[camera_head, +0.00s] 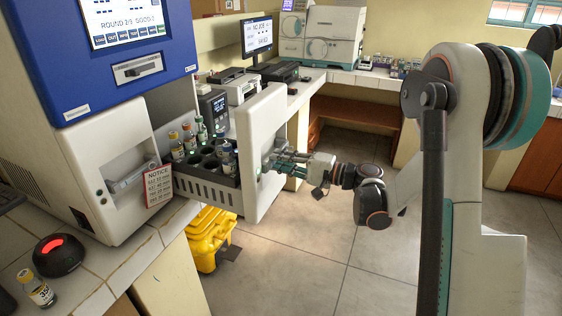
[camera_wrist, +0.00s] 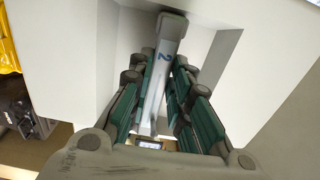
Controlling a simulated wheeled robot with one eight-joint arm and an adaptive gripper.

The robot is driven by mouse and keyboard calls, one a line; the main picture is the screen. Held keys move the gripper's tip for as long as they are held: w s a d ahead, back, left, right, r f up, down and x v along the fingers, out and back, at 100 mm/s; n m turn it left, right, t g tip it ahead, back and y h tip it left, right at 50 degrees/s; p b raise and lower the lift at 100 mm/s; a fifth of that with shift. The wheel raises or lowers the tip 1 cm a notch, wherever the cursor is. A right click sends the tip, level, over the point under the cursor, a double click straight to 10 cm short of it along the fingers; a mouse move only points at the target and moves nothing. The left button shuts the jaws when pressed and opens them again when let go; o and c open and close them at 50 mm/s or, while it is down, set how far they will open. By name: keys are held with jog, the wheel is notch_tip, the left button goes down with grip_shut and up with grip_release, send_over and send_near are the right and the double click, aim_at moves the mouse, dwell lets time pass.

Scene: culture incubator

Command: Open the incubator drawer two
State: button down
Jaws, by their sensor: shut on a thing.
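The incubator (camera_head: 95,165) is a white and blue cabinet at the left. Its drawer two (camera_head: 262,130) is out to the right of the body, with a white front panel and a dark rack (camera_head: 205,182) behind it. Several vials stand in the rack. My gripper (camera_head: 276,163) is at the outer face of the panel. The handle sits in a recess of the panel.
Another drawer handle (camera_head: 130,180) and a notice card (camera_head: 158,186) are on the incubator front. A yellow bin (camera_head: 208,232) stands under the counter. A loose vial (camera_head: 36,289) and a red-lit button (camera_head: 58,254) are at lower left. The floor (camera_head: 310,240) right of the drawer is clear.

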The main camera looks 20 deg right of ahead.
jog(key=c, duration=1.5)
grip_release()
jog(key=v, duration=1.2)
